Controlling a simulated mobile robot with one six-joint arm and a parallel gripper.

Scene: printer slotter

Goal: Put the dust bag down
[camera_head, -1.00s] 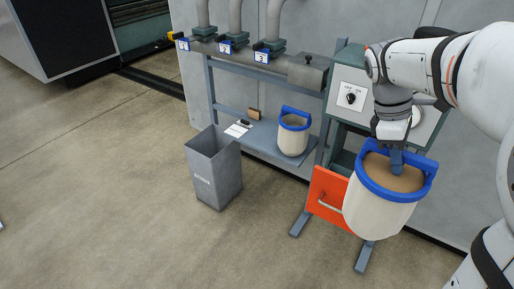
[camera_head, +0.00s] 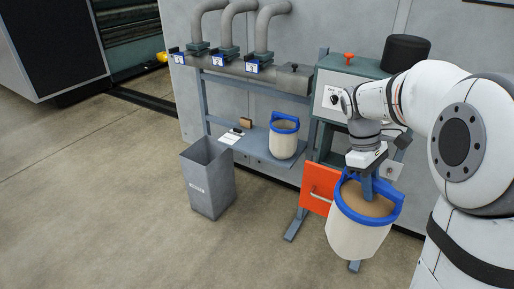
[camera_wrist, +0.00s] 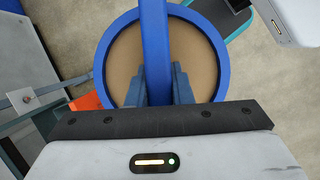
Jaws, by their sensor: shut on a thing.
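The dust bag (camera_head: 354,234) is a cream bag with a blue rim and a blue handle across its top, with brown dust inside. My gripper (camera_head: 368,183) is shut on its blue handle and holds the bag upright in the air in front of the machine's open orange door. In the wrist view my gripper (camera_wrist: 158,88) has its fingers on both sides of the handle, and the bag's blue rim (camera_wrist: 103,62) shows around the brown dust. The bag's underside and what lies right below it are hidden.
A second blue-rimmed bag (camera_head: 284,141) stands on the low shelf (camera_head: 256,146). A grey bin (camera_head: 209,184) stands on the floor to the left. The orange door (camera_head: 318,188) is just left of the held bag. Open concrete floor (camera_head: 100,215) lies at front left.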

